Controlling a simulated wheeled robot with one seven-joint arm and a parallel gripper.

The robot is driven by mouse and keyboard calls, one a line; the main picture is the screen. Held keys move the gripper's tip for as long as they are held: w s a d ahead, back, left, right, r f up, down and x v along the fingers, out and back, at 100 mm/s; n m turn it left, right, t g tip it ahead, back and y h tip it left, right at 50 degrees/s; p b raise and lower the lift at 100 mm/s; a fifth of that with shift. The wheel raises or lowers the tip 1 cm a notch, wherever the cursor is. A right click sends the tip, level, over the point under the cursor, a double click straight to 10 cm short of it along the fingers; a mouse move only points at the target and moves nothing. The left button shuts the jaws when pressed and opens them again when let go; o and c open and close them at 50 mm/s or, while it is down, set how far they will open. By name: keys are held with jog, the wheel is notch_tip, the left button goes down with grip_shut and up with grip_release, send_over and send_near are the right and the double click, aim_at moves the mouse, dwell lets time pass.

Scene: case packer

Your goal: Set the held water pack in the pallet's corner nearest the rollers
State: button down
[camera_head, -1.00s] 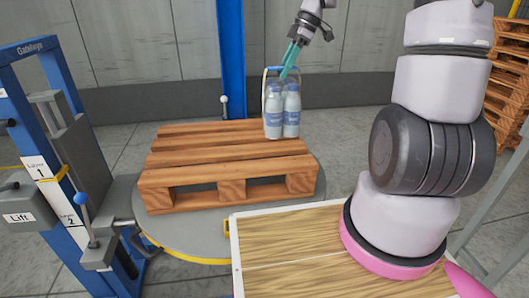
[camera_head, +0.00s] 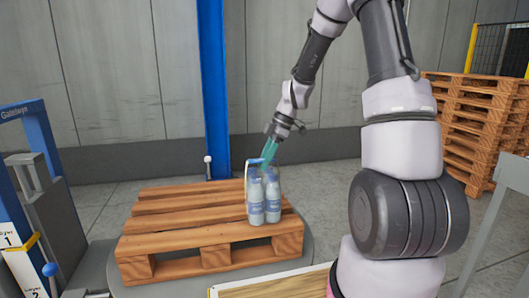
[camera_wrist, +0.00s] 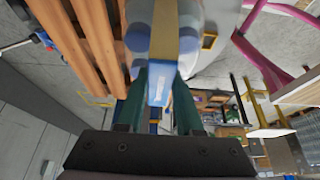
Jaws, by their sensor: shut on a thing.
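A water pack (camera_head: 264,200) of clear bottles with blue labels hangs upright by its yellowish handle from my gripper (camera_head: 270,152). The teal fingers are shut on the handle, which in the wrist view runs with a blue patch (camera_wrist: 160,82) between the fingertips (camera_wrist: 161,98). The pack overlaps the right part of the wooden pallet (camera_head: 165,222), close to its front right corner. I cannot tell whether its base touches the boards. In the wrist view the bottles (camera_wrist: 140,38) are cut by the top edge, with pallet boards (camera_wrist: 85,40) to their left. No rollers are clearly visible.
The pallet lies on a grey round turntable (camera_head: 300,252). A blue post (camera_head: 215,90) stands behind it and a blue lift frame (camera_head: 32,135) at the left. A wood-topped surface (camera_head: 285,286) is in front. Stacked pallets (camera_head: 475,110) stand at the right. The pallet's left side is bare.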

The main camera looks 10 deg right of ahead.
jog(key=shift+f, duration=0.2)
jog(key=c, duration=0.6)
grip_release()
jog(key=shift+o, duration=0.2)
jog(key=shift+r, duration=0.1)
jog(key=v, duration=1.2)
jog(key=s+r+m+t+h, duration=0.1)
jog(key=s+r+m+t, duration=0.1)
jog(key=s+r+m, duration=0.2)
jog(key=s+r+m+t+h, duration=0.1)
jog(key=s+r+m, duration=0.3)
jog(key=s+m, duration=0.6)
jog(key=s+r+m+t+h, duration=0.1)
jog(key=s+r+m+t, duration=0.3)
jog(key=s+m, duration=0.4)
jog(key=shift+r, duration=0.5)
jog(key=shift+a, duration=0.1)
